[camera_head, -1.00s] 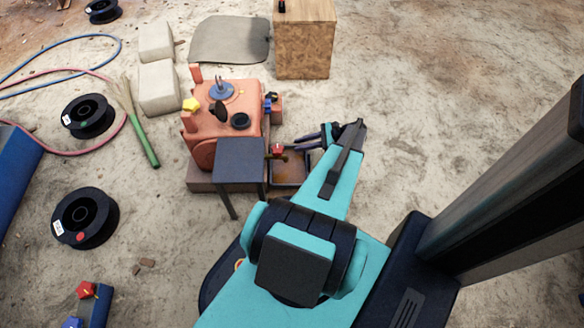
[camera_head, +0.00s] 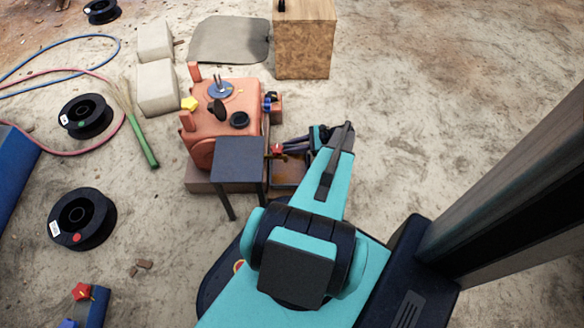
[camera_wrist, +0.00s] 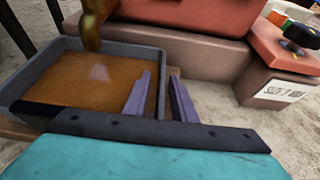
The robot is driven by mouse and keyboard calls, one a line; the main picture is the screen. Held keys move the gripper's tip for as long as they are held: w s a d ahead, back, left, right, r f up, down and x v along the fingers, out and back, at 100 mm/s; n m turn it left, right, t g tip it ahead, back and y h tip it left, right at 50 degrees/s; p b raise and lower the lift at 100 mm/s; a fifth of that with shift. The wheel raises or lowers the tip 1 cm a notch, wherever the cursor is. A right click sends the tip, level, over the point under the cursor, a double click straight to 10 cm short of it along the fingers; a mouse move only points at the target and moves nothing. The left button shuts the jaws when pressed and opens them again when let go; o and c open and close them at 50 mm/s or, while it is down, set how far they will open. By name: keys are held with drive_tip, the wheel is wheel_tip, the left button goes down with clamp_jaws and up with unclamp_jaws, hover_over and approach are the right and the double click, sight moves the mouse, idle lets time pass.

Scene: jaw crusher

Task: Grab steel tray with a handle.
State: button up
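The steel tray (camera_wrist: 33,75) has a grey rim and a rusty brown inside. It lies at the left of the wrist view, and in the head view the tray (camera_head: 287,174) sits low beside the orange jaw crusher (camera_head: 228,110). My gripper (camera_wrist: 160,77) has two purple fingers, apart, near the tray's right rim. The left finger overlaps the tray's inside in the picture and the right finger is outside the rim. In the head view my gripper (camera_head: 290,148) is partly covered by my arm. I cannot make out the tray's handle clearly.
A brass spout (camera_wrist: 91,32) hangs over the tray, and a red knob (camera_head: 277,149) is close to my fingers. A dark side table (camera_head: 239,160) stands left of the tray. A wooden box (camera_head: 304,45) stands behind. The ground at right is clear.

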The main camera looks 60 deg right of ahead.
clamp_jaws()
idle(1.4)
